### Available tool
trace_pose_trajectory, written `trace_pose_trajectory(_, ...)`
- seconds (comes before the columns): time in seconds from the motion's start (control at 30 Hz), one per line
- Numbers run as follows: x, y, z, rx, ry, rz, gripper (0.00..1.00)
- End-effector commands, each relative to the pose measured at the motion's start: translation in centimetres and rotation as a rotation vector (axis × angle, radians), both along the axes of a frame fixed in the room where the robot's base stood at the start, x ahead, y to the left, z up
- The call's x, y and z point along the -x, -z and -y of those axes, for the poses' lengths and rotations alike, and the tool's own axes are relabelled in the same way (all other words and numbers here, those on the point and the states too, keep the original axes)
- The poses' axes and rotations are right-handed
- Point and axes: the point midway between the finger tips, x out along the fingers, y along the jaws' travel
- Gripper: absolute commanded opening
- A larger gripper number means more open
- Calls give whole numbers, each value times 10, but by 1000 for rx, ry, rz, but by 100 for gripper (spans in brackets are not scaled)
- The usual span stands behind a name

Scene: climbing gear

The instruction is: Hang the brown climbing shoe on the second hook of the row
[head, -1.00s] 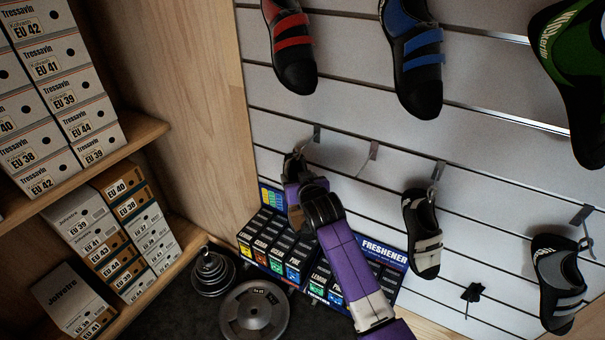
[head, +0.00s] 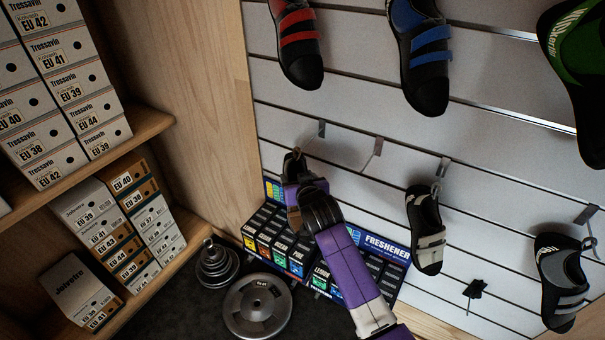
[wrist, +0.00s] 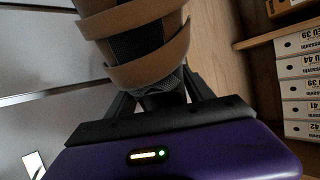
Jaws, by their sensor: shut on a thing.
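The brown climbing shoe (wrist: 135,35) fills the top of the wrist view, with tan straps over dark mesh. My gripper (wrist: 160,95) is shut on it. In the head view my gripper (head: 300,185) is low in front of the wall's left part and hides most of the shoe. A dark end (head: 293,164) shows above it, close to the tip of the first hook (head: 322,128); I cannot tell whether they touch. The second hook (head: 378,145) is bare, up and right of my gripper. The third hook (head: 443,168) carries a grey-white shoe (head: 427,235).
A grey shoe (head: 562,280) hangs on the far-right hook (head: 587,213). Red (head: 298,45), blue (head: 420,60) and green (head: 580,70) shoes hang higher. A freshener box display (head: 385,250) stands below. Weight plates (head: 257,305) and shelved shoe boxes (head: 75,95) are at left.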

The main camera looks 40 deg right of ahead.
Motion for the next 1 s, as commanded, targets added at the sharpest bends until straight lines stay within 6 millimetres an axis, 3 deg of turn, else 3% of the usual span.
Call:
trace_pose_trajectory(0.53, 3, -2, -11, 1, -2, 3, 8)
trace_pose_trajectory(1.0, 20, -7, -57, 2, -3, 2, 8)
